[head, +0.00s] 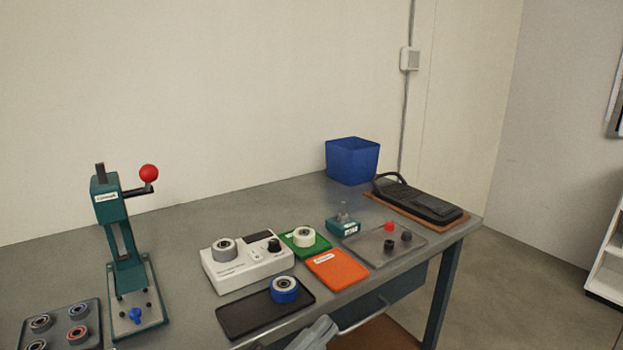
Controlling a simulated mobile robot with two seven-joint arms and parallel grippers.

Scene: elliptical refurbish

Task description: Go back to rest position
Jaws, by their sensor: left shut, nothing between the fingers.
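My left gripper (322,328) shows only in part at the bottom edge of the head view, just in front of the table's front edge. Its fingers are together and nothing is seen between them. It is below and to the right of the black tray (245,318) and apart from the things on the table. My right gripper is not in the head view.
The grey table (190,235) holds a green press (125,245) with a red knob, a white device (235,275), a blue-rimmed wheel (285,289), an orange pad (337,269), a blue bin (352,161) and a black keyboard-like unit (425,200).

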